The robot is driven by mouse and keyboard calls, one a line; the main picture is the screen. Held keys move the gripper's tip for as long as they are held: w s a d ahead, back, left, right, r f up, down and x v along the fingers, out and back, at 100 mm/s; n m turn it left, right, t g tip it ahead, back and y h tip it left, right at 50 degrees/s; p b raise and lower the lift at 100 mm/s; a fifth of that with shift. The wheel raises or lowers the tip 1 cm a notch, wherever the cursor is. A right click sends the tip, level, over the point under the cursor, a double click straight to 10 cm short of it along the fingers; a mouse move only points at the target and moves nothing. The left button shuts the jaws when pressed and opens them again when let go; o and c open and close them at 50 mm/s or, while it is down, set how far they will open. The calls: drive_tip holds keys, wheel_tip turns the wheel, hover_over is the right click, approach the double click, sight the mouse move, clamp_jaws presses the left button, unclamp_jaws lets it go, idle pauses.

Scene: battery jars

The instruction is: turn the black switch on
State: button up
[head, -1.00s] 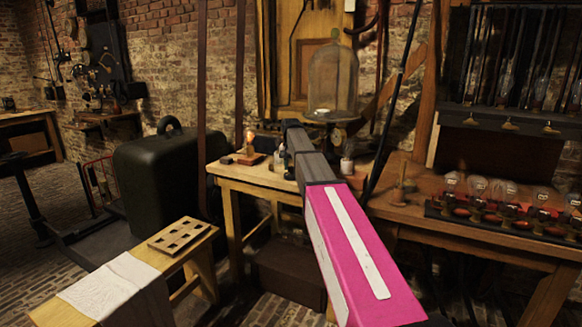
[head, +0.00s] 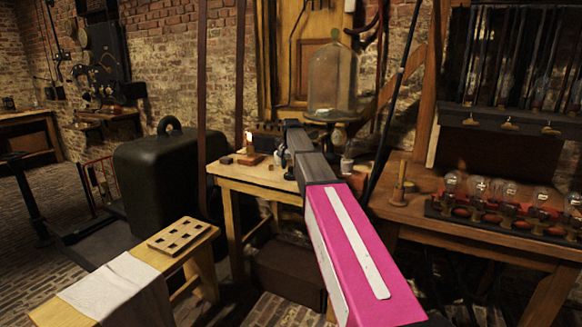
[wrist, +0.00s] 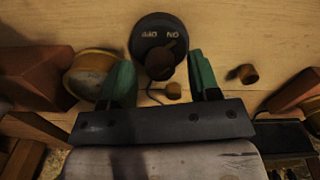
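My gripper (wrist: 160,72) has two green fingers, spread apart, one on each side of the knob. I see gaps between the knob and both fingers. The switch lies on a pale wooden surface. In the head view my pink and grey arm reaches over the wooden table (head: 240,178) and hides the switch and fingers.
A brass-coloured round piece (wrist: 90,73) sits close left of the fingers, and a small brown cylinder (wrist: 243,73) lies to the right. A glass bell jar (head: 332,82) stands behind the arm. A bench with several glass bulbs (head: 510,197) is at the right.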

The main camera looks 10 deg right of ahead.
sight(291, 167)
wheel_tip(291, 167, up, 11)
idle(0.7)
drive_tip(key=shift+f, duration=0.1)
